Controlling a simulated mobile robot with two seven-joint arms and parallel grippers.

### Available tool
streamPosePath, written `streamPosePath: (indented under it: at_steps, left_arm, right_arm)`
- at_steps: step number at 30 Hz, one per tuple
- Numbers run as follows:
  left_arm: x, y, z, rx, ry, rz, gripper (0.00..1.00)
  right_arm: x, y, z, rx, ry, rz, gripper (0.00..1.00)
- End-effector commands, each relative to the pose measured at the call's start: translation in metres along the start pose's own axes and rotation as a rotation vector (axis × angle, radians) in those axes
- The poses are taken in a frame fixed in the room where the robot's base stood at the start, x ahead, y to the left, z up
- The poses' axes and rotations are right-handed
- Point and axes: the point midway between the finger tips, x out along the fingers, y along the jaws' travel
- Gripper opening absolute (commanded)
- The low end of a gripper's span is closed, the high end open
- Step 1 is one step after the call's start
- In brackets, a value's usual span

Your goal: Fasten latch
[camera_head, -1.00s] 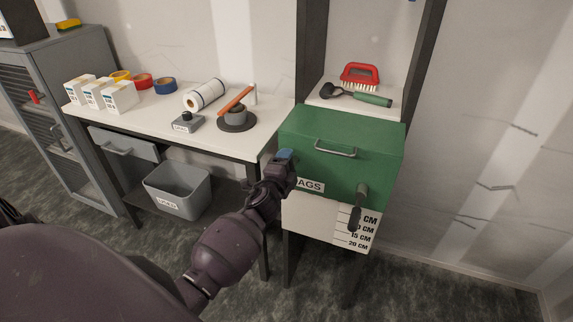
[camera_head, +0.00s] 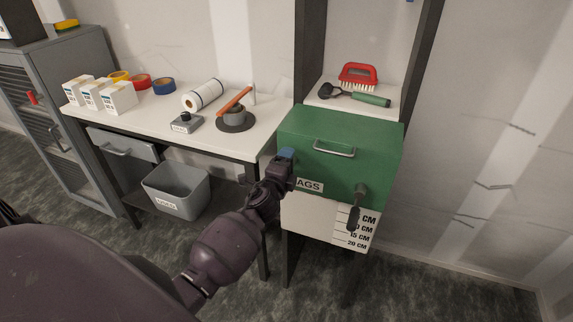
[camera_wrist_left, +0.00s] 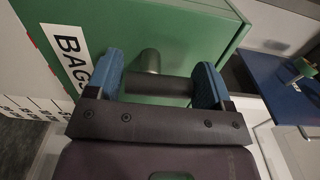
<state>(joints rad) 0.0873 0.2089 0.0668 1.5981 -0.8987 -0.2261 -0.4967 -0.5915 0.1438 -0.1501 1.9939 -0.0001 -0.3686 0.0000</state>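The green box (camera_head: 335,150) stands on a white-panelled stand, with a grey handle on its lid and a label ending in "AGS" on its front. One latch (camera_head: 358,208), with a dark lever, hangs down at its right front. My left gripper (camera_head: 286,155) is at the box's left front, beside the label. In the left wrist view its blue fingers (camera_wrist_left: 160,86) are wide apart. A dark lever (camera_wrist_left: 160,87) lies across the gap between them, in front of a grey-green post (camera_wrist_left: 150,61). I cannot tell whether either finger touches it. My right gripper is out of view.
A red brush (camera_head: 358,75) and a green-handled tool (camera_head: 368,99) lie on the shelf behind the box. The white bench (camera_head: 150,118) on the left holds boxes, tape rolls and a paper roll. A grey bin (camera_head: 176,190) stands below it.

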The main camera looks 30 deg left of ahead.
Motion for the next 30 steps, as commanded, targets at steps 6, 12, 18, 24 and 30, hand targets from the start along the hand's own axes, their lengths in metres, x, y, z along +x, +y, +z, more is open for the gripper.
streamPosePath:
  at_steps: [6,12,18,24,30]
  left_arm:
    - [0.0,0.0,0.0,-0.003,0.0,0.0,0.89]
    - [-0.002,0.0,0.0,-0.004,0.0,0.0,0.89]
    - [-0.023,0.0,0.0,-0.004,0.0,0.001,0.89]
    - [-0.059,0.001,0.0,-0.004,0.0,0.002,0.89]
    - [-0.089,0.001,0.0,-0.003,-0.001,0.002,0.89]
  right_arm:
    - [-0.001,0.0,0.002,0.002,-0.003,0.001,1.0]
    - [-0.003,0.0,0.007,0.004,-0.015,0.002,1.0]
    - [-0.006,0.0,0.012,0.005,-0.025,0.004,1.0]
    - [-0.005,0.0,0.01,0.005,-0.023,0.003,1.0]
    - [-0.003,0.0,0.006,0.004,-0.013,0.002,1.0]
